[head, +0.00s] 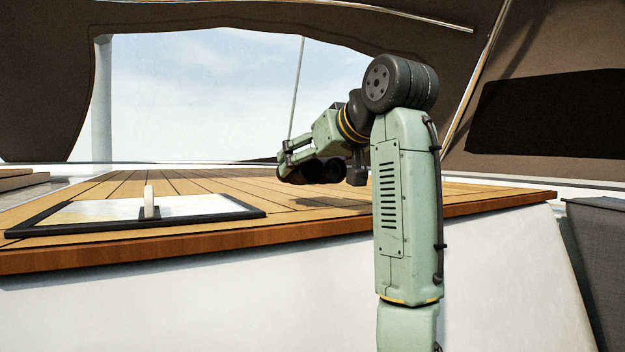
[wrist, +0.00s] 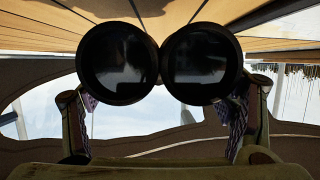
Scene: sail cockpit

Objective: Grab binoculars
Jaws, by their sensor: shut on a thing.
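The black binoculars (head: 325,171) are held in my gripper (head: 285,160) above the wooden deck table in the head view. In the wrist view the two large round lenses of the binoculars (wrist: 160,62) face the camera side by side. The fingers of my gripper (wrist: 160,112) stand on either side of them, shut on the binoculars. The far side of the binoculars is hidden.
The planked wooden top (head: 340,190) spreads below, with a shadow under the arm. A dark-framed chart (head: 90,213) with a pale upright piece (head: 148,203) lies at the left. A dark grey box-like thing (head: 600,240) stands at the right. A thin pole rises behind the gripper.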

